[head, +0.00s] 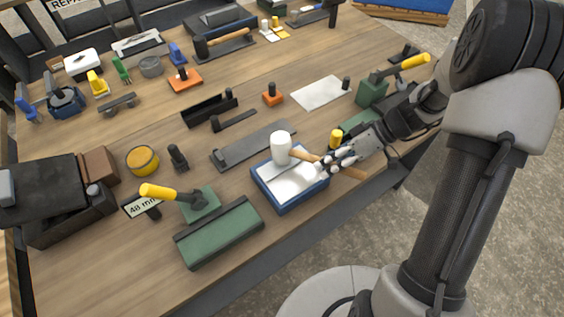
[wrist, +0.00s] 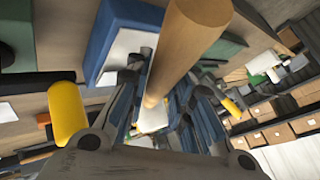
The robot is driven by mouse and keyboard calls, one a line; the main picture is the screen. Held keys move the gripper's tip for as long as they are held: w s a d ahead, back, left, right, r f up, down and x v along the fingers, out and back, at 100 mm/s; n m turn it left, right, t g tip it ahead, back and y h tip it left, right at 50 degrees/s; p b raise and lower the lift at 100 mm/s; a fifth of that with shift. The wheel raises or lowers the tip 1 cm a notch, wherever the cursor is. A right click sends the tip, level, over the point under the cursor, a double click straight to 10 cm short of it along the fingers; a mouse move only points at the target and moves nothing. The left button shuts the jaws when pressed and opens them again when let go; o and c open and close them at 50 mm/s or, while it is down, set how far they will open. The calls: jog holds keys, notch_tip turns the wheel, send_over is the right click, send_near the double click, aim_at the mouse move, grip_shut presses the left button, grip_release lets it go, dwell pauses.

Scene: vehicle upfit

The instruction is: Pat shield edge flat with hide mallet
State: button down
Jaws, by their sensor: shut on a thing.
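The hide mallet has a white head (head: 281,147) and a pale wooden handle (head: 352,171). In the wrist view its handle (wrist: 190,42) runs up between the fingers. My gripper (head: 333,162) is shut on the handle, to the right of the head; it also shows in the wrist view (wrist: 155,95). A pale metal sheet, apparently the shield (head: 293,185), lies in a blue tray-like fixture (head: 291,205). The mallet head is over the sheet's far left side. I cannot tell whether it touches. The head and gripper hide part of the sheet.
A green block (head: 222,238) and a yellow-handled clamp (head: 160,192) stand left of the fixture. A grey plate (head: 235,150) lies behind it. Another yellow-handled clamp (head: 411,62) stands near my arm. The bench's front edge (head: 330,219) is close.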

jog(key=shift+w+d+f, duration=0.1)
jog(key=shift+f+b, duration=0.35)
jog(key=shift+b, duration=0.3)
jog(key=shift+f, duration=0.15)
dwell(0.3)
jog(key=r+p, duration=0.1)
jog(key=r, duration=0.1)
jog(key=r+p, duration=0.1)
jog(key=r, duration=0.1)
jog(key=a+r, duration=0.1)
jog(key=r, duration=0.1)
jog(key=shift+w+p, duration=0.3)
jog(key=shift+p, duration=0.1)
